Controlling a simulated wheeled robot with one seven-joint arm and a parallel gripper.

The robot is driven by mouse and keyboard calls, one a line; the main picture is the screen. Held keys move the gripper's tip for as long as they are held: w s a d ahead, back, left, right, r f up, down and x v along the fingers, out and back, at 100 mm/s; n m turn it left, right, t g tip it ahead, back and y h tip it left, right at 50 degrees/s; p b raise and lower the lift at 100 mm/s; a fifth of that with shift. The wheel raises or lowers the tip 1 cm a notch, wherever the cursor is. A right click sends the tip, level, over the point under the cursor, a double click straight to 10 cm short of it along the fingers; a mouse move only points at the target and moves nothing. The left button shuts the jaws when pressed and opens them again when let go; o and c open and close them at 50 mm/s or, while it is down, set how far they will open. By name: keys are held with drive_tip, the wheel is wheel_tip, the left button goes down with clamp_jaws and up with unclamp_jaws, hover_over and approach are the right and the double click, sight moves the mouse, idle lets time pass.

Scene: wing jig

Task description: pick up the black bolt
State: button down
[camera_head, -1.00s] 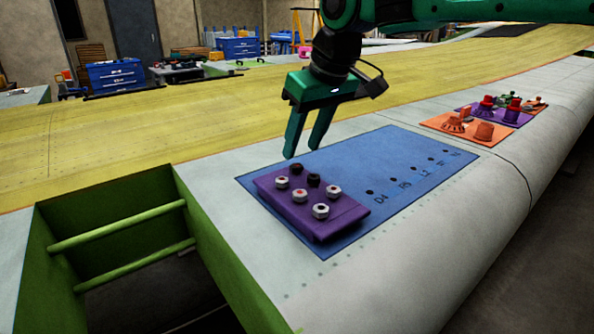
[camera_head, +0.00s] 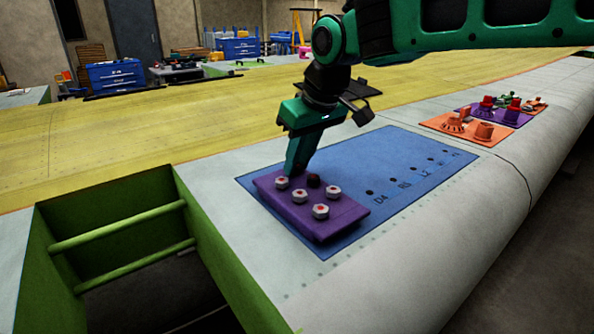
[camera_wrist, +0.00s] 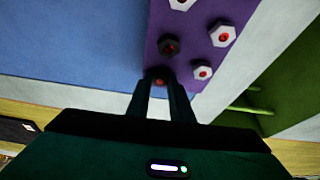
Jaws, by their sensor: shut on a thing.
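My gripper (camera_head: 295,172) points down at the far edge of the purple block (camera_head: 340,222). In the wrist view its fingers (camera_wrist: 159,90) are shut on a black bolt (camera_wrist: 158,78) with a red centre. In the head view the fingers hide this bolt. A second black bolt (camera_head: 314,180) stands in the block just beside the fingers; it also shows in the wrist view (camera_wrist: 169,46). I cannot tell whether the held bolt is still seated in the block.
Several silver bolts (camera_head: 321,211) with red centres stand in the purple block close to my gripper. The block sits on a blue mat (camera_head: 400,150) with labelled holes. Orange (camera_head: 470,130) and purple mats with parts lie farther right. A green-framed opening (camera_head: 120,235) lies left.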

drive_tip(key=shift+r, duration=0.45)
drive_tip(key=r, duration=0.3)
drive_tip(key=shift+a+r, duration=0.25)
drive_tip(key=shift+r, duration=0.1)
drive_tip(key=s+a+r, duration=0.4)
drive_tip(key=a+r, duration=0.2)
drive_tip(key=a, duration=0.4)
drive_tip(key=shift+a+r, duration=0.2)
drive_tip(key=shift+s, duration=0.1)
